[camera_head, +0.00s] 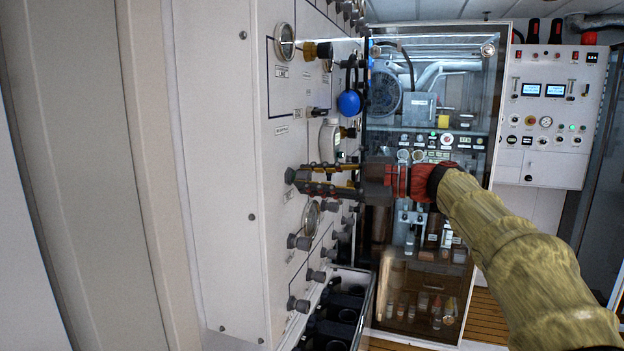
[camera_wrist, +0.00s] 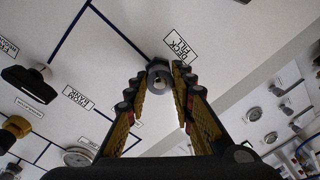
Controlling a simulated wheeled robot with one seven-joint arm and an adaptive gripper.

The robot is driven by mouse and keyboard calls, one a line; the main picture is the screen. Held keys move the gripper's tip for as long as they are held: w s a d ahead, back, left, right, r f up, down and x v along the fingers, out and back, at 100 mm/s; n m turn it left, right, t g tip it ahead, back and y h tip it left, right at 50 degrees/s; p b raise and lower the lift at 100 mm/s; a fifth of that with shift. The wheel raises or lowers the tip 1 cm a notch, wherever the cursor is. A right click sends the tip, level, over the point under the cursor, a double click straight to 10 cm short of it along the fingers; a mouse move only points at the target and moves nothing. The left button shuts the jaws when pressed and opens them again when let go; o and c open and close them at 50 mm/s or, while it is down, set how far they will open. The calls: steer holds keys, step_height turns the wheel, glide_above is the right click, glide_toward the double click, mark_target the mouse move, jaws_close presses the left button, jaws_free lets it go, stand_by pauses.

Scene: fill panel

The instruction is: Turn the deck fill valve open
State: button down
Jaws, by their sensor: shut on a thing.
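The deck fill valve is a small round grey knob (camera_wrist: 159,74) on the white panel, beside an upside-down label reading "DECK FILL" (camera_wrist: 178,44) in the wrist view. My gripper (camera_wrist: 159,84) is shut on this knob, one finger on each side of it. In the head view my gripper (camera_head: 300,180) reaches leftward to the panel face, and the knob (camera_head: 290,175) shows at its fingertips. The fingers hide part of the knob, and I cannot tell how far it is turned.
The white panel (camera_head: 225,170) carries several other knobs and gauges (camera_head: 284,42). A blue round handle (camera_head: 349,103) hangs above my gripper. More grey knobs (camera_head: 299,242) lie below. A glass-fronted cabinet (camera_head: 432,250) and a control box (camera_head: 545,150) stand behind.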

steer(key=shift+f, duration=0.25)
steer(key=c, duration=1.7)
jaws_free()
steer(key=shift+w, duration=0.1)
steer(key=shift+c, duration=0.2)
steer(key=shift+o, duration=1.2)
steer(key=shift+r, duration=0.15)
steer(key=shift+d, duration=0.15)
steer(key=v, duration=1.1)
steer(key=shift+d, duration=0.35)
